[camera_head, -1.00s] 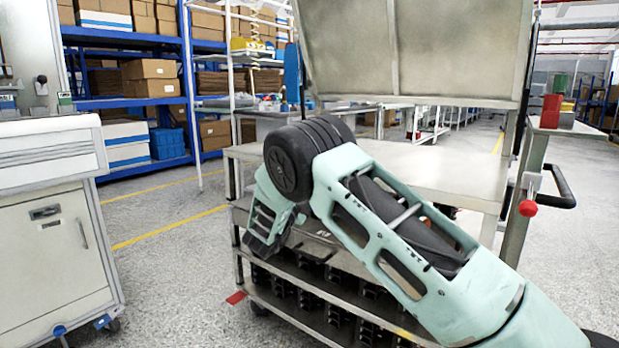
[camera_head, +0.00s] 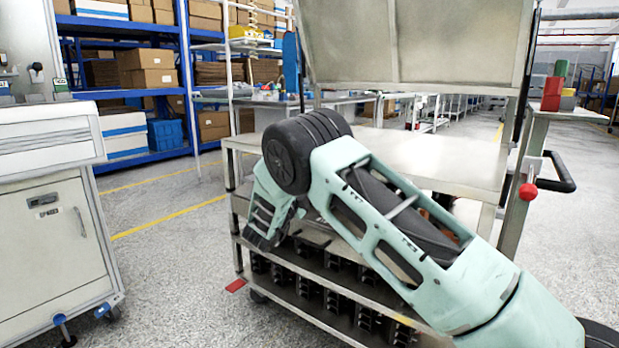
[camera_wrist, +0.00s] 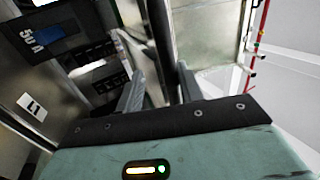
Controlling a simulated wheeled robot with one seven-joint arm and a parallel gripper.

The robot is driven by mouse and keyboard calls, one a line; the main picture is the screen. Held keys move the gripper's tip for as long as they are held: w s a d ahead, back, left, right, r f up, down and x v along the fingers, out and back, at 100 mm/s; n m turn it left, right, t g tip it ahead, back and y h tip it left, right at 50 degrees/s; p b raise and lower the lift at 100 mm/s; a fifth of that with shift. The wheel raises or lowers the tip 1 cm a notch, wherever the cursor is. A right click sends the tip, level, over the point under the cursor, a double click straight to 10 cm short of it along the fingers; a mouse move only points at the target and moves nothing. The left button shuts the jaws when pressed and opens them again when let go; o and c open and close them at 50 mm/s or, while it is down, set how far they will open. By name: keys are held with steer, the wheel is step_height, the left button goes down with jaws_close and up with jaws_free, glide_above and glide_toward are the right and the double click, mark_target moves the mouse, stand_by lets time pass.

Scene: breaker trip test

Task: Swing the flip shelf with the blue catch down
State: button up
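A pale panel (camera_head: 430,45), which looks like a raised flip shelf, stands upright above the metal cart (camera_head: 450,160) in the head view. A blue upright piece (camera_head: 291,62) shows beside the panel's left edge; I cannot tell whether it is the blue catch. A red knob (camera_head: 528,192) sits on the cart's right post. My arm crosses in front of the cart, and my fingertips are not clear there. In the wrist view, my gripper (camera_wrist: 160,88) has its two fingers apart with nothing visibly held. A metal panel (camera_wrist: 211,35) lies beyond them.
The wrist view shows a dark unit marked 50 A (camera_wrist: 50,38) left of the fingers and a red rod (camera_wrist: 260,40) at right. The cart's lower shelves hold several black parts (camera_head: 330,300). A white cabinet (camera_head: 55,240) stands left, with clear floor (camera_head: 180,270) between.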

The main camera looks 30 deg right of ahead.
steer(key=shift+r, duration=0.1)
stand_by(0.5)
steer(key=p+v, duration=0.2)
steer(key=v, duration=1.5)
steer(key=shift+a, duration=0.2)
steer(key=shift+s, duration=0.1)
